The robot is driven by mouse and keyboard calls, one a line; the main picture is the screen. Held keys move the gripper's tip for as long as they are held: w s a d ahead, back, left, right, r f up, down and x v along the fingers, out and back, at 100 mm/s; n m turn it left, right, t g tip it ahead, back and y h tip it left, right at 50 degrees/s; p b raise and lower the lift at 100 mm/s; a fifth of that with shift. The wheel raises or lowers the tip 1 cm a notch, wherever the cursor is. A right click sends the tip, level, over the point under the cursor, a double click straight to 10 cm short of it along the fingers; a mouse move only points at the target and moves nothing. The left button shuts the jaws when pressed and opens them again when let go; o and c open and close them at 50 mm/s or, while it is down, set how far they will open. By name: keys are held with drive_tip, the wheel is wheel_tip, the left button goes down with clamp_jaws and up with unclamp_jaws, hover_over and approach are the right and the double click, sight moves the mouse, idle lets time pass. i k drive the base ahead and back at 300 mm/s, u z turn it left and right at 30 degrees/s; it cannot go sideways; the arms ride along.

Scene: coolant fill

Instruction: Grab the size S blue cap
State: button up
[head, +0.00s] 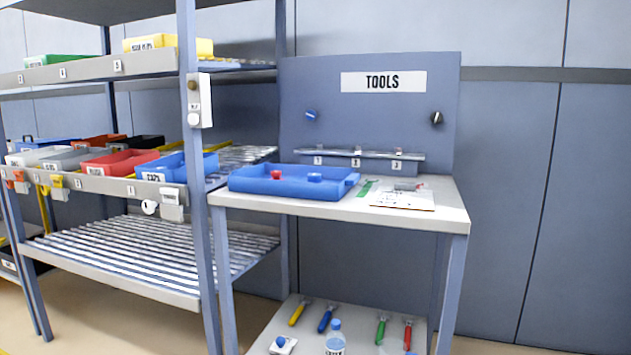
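A small blue piece that looks like a cap (315,177) sits in the blue tray (290,187) on the tools table, right of a small red piece (276,174). Its size marking cannot be read. My gripper is not in view.
The tools table (455,209) also holds a paper sheet (403,197) and a green strip. Its lower shelf holds several coloured-handled tools and a bottle (335,338). The rack (192,250) stands close on the left. Floor at the lower right is clear.

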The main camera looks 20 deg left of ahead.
sight(312, 177)
drive_tip(key=u, duration=2.55)
drive_tip(key=i, duration=2.35)
drive_tip(key=z, duration=2.2)
